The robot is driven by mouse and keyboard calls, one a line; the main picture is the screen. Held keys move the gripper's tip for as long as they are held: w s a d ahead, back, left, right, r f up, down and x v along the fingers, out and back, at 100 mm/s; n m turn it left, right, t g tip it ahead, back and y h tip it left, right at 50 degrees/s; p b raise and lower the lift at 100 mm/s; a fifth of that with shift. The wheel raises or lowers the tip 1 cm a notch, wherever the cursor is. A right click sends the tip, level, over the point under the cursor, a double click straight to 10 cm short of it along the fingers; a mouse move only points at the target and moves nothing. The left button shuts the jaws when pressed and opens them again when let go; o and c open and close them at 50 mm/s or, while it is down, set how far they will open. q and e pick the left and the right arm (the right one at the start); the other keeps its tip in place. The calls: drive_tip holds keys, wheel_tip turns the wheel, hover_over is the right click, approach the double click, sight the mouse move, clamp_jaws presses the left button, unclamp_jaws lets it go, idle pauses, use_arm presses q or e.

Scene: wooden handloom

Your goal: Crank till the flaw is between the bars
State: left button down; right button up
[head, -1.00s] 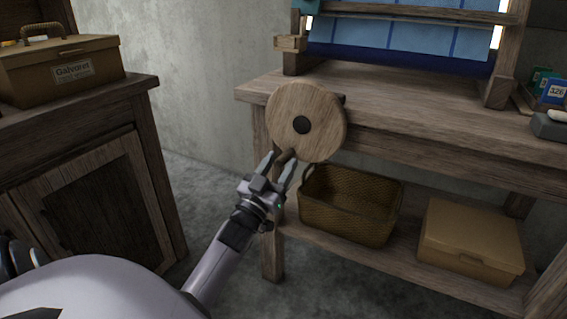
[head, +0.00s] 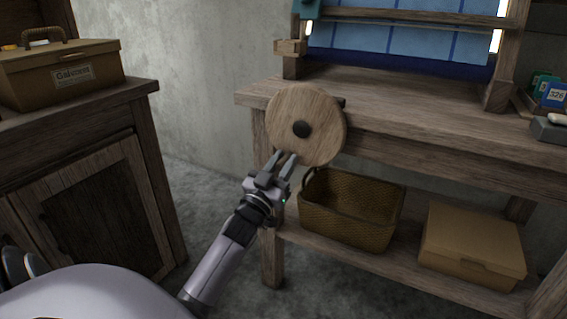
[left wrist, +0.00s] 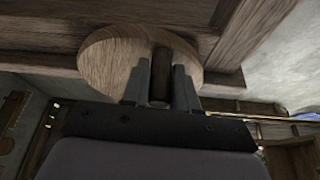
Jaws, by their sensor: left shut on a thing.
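The round wooden crank wheel (head: 322,112) with a dark hub is at the left front corner of the loom's bench. My left gripper (head: 284,157) is at the wheel's lower left edge, shut on its handle. In the left wrist view the handle (left wrist: 161,72) stands between the two fingers, with the wheel (left wrist: 108,62) behind it. Blue cloth (head: 390,42) with a grid of darker lines and a dark blue lower band hangs in the wooden frame above. A wooden bar (head: 420,17) crosses it near the picture's top. I see no flaw on the visible cloth. My right gripper is not in view.
A wicker basket (head: 350,232) and a lidded box (head: 470,250) stand on the bench's lower shelf (head: 385,267). A cabinet (head: 150,170) with a labelled case (head: 30,82) stands at the left. Small boxes (head: 550,93) lie at the far right of the bench top.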

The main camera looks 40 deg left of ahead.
sight(279, 135)
use_arm(q)
drive_tip(key=shift+s+a+r+m+h+p, duration=0.1)
drive_tip(key=shift+a+r+m+h+p, duration=0.15)
drive_tip(key=shift+m+p, duration=0.2)
drive_tip(key=shift+a+r+m+h+p, duration=0.1)
drive_tip(key=shift+a+m+h+p, duration=0.2)
drive_tip(key=shift+m, duration=0.25)
drive_tip(key=shift+a+r+m+h+p, duration=0.15)
drive_tip(key=shift+m+h+p, duration=0.2)
drive_tip(key=shift+m, duration=0.15)
drive_tip(key=m+p, duration=0.1)
drive_tip(key=a+r+m+h+p, duration=0.1)
drive_tip(key=m, duration=0.1)
drive_tip(key=shift+s+a+h, duration=0.15)
drive_tip(key=shift+s+h, duration=0.05)
drive_tip(key=shift+h, duration=0.1)
drive_tip(key=shift+s+a+r+p, duration=0.15)
drive_tip(key=shift+a+r+p, duration=0.6)
drive_tip(key=shift+p, duration=0.5)
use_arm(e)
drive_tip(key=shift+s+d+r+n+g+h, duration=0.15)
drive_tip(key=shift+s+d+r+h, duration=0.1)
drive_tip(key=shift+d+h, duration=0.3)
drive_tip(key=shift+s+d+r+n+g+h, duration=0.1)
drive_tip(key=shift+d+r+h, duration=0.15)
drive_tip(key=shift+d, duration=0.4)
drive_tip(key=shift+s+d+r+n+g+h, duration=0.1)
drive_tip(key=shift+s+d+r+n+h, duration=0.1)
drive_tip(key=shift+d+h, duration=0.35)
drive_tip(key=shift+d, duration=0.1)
